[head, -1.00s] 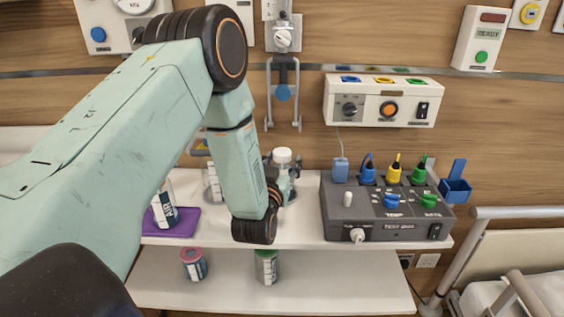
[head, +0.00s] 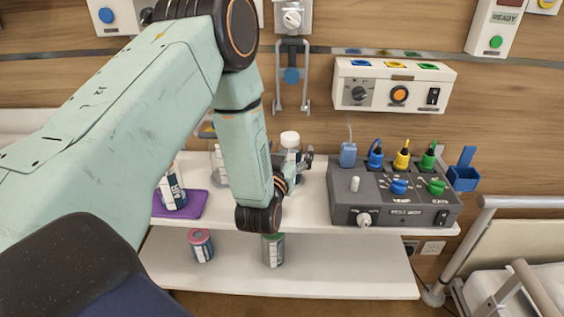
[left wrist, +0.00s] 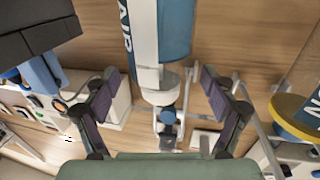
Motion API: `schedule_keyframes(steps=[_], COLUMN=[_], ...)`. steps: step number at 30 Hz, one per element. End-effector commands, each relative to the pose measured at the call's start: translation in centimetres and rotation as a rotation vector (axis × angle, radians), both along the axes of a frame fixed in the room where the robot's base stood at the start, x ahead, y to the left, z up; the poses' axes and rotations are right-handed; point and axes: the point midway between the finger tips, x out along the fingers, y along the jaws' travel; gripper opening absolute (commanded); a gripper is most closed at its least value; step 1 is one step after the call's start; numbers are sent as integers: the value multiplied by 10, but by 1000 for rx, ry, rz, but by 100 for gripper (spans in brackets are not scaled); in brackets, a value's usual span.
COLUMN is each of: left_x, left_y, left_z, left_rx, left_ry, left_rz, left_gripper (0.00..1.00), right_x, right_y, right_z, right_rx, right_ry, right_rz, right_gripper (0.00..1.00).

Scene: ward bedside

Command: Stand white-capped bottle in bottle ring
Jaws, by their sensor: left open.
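The white-capped bottle (head: 290,139) stands on the upper shelf, partly hidden behind my left wrist and gripper. In the left wrist view the bottle (left wrist: 160,35) appears upside down, with a white and blue label and its white cap towards me. My left gripper (head: 301,164) is at the bottle in the head view. In the left wrist view the gripper (left wrist: 160,92) is open, with one dark-padded finger on each side of the cap and gaps visible. I cannot make out the bottle ring for certain. My right gripper is not in view.
A grey control box (head: 390,205) stands right of the bottle. A labelled bottle stands on a purple mat (head: 190,205) to the left. Pink-lidded (head: 201,247) and green-lidded (head: 273,252) jars stand on the lower shelf. A bed rail (head: 470,235) is at right.

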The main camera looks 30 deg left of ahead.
Motion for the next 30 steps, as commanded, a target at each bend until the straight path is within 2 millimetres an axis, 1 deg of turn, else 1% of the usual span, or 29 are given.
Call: schedule_keyframes(steps=[3, 9, 15, 21, 30], left_x=[-23, -62, -88, -97, -96], left_y=[-9, -23, -32, -35, -34], left_z=[-1, -1, 0, 1, 1], left_rx=[0, 1, 0, 2, 1], left_ry=[5, 5, 2, -2, -2], left_rz=[-1, -2, -1, -1, 0], left_gripper=[84, 84, 84, 84, 84], right_x=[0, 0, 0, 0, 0], right_y=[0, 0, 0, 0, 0], right_z=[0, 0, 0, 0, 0], right_rx=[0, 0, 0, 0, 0], right_ry=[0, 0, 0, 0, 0], right_rz=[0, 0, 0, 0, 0], right_gripper=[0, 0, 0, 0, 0])
